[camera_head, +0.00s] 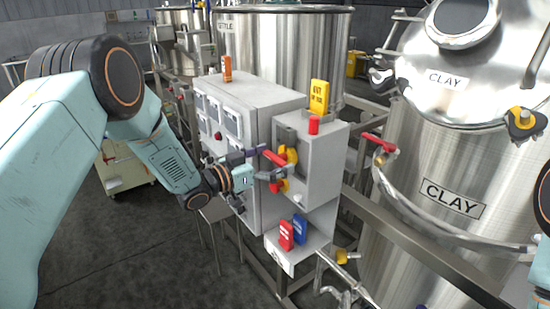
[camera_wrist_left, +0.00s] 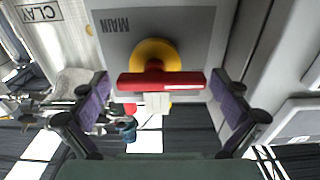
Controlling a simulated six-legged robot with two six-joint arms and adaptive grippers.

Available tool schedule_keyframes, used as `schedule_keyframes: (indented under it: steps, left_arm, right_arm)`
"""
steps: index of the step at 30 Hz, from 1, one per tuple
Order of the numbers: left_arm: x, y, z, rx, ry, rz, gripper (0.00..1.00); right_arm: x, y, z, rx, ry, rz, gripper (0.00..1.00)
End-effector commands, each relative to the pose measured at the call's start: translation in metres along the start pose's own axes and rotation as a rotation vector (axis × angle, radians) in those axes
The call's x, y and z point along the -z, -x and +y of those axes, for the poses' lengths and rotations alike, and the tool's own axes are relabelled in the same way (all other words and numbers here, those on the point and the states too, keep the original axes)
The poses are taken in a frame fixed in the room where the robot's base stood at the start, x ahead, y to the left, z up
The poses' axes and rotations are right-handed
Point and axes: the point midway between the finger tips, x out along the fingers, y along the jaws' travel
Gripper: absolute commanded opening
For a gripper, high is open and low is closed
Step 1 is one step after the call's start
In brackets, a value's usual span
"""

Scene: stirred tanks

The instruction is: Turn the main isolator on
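The main isolator is a red bar handle (camera_wrist_left: 162,82) on a round yellow base (camera_wrist_left: 155,52), on a grey plate marked MAIN, upside down in the left wrist view. The bar lies level across that view. In the head view the yellow base (camera_head: 291,154) and red handle (camera_head: 273,158) are on the side of a grey box, partly hidden by my gripper. My left gripper (camera_head: 268,166) is at the handle; in the left wrist view its purple-padded fingers (camera_wrist_left: 162,100) are open, one beyond each end of the bar, with gaps. My right gripper is out of view.
The grey cabinet (camera_head: 258,95) carries several panels and a red button. A yellow tag block (camera_head: 319,97) and red piece (camera_head: 314,125) stand on the box. Red (camera_head: 286,235) and blue (camera_head: 300,229) tags sit on the ledge below. A CLAY tank (camera_head: 430,170) stands right.

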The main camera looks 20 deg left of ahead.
Motion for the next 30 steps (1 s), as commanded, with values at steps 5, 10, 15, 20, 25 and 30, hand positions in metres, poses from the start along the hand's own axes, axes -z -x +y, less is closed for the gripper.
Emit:
schedule_keyframes:
  steps: [5, 10, 15, 20, 25, 30]
  left_arm:
    - [0.0002, 0.0002, -0.0002, 0.0, 0.0, 0.0, 0.83]
    - [0.0003, 0.0004, -0.0006, 0.001, 0.0, 0.001, 0.69]
    - [0.0006, 0.0003, -0.0006, 0.001, 0.0, 0.001, 0.54]
    - [0.0009, 0.0002, -0.0006, 0.001, -0.003, 0.002, 0.49]
    - [0.0011, 0.0001, -0.0005, 0.0, -0.033, 0.003, 0.49]
    - [0.0018, -0.0002, -0.0004, 0.001, -0.119, 0.004, 0.49]
  right_arm:
    - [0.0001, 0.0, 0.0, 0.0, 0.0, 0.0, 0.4]
    - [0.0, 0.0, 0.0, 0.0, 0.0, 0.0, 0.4]
    - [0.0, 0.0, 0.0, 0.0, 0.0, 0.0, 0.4]
    - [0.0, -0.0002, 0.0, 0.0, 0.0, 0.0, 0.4]
    - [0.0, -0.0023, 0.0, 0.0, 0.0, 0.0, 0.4]
    - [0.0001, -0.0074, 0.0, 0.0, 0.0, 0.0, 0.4]
